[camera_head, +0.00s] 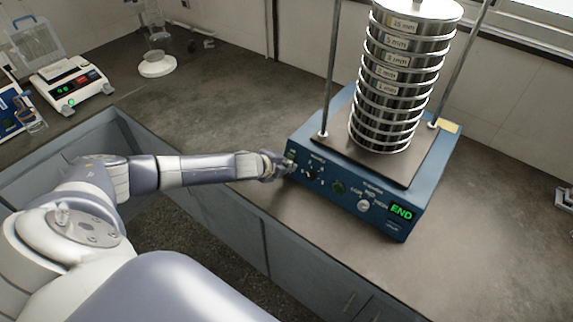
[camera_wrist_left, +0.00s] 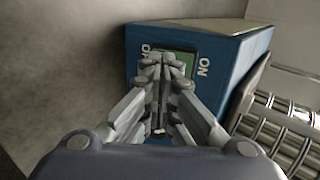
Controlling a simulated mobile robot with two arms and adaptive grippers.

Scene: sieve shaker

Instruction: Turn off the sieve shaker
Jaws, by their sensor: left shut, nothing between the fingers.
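The sieve shaker (camera_head: 345,195) is a blue box on the bench with a stack of round metal sieves (camera_head: 388,95) on top. Its front panel has knobs and a display (camera_head: 401,213) that reads END in green. My left gripper (camera_head: 284,164) is at the left end of the front panel. In the left wrist view the left gripper (camera_wrist_left: 166,60) is shut and empty, its fingertips over a green switch (camera_wrist_left: 186,62) with the word ON at its right and a partly hidden label at its left. I cannot tell whether the tips touch the switch. My right gripper is not in view.
A white balance (camera_head: 72,85) stands at the back left, with a blue device (camera_head: 14,115) beside it. A glass vessel on a white base (camera_head: 157,64) stands farther back. Two metal rods (camera_head: 329,75) rise beside the sieves. The bench right of the shaker is mostly clear.

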